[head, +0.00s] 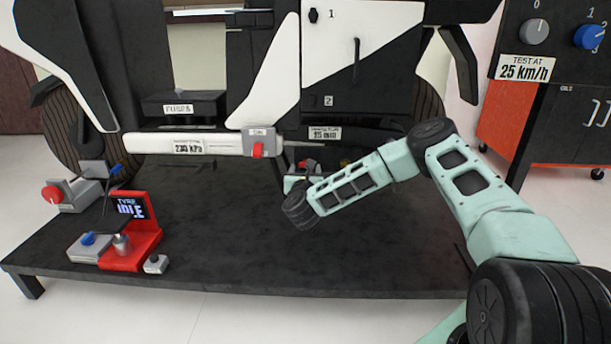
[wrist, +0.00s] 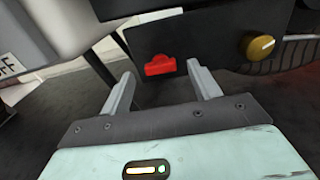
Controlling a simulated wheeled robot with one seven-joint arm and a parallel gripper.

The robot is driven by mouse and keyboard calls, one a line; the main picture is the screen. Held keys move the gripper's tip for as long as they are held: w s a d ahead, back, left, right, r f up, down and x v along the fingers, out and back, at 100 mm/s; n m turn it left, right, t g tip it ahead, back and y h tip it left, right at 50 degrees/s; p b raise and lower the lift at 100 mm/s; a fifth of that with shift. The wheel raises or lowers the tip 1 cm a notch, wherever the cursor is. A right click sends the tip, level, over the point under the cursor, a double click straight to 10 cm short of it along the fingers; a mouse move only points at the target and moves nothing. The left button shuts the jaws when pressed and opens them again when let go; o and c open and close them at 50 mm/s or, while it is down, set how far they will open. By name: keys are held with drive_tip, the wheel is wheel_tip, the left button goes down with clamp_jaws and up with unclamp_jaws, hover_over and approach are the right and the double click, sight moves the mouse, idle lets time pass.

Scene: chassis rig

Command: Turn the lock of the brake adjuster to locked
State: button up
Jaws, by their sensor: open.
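The brake adjuster appears to be the dark box (wrist: 215,40) ahead of my gripper in the wrist view. A red lock piece (wrist: 160,66) sits low on its face, and a brass-coloured knob (wrist: 259,46) sits to the right. The red piece also shows in the head view (head: 308,164), partly behind my arm. My gripper (wrist: 161,76) is open, and its two fingers point at the box with the red piece between them in the picture. Nothing is held. Whether the fingers touch the box, I cannot tell. In the head view my wrist hides most of the fingers.
A white cylinder (head: 215,143) with a red switch (head: 257,150) runs left of my gripper. A red tyre device (head: 140,240) and a red-buttoned box (head: 55,194) stand on the dark platform (head: 250,265). The platform's middle is clear. A panel with knobs (head: 555,35) is at right.

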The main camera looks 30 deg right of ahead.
drive_tip(key=shift+b+x, duration=0.45)
drive_tip(key=shift+x, duration=1)
drive_tip(key=shift+c, duration=0.3)
drive_tip(key=c, duration=0.9)
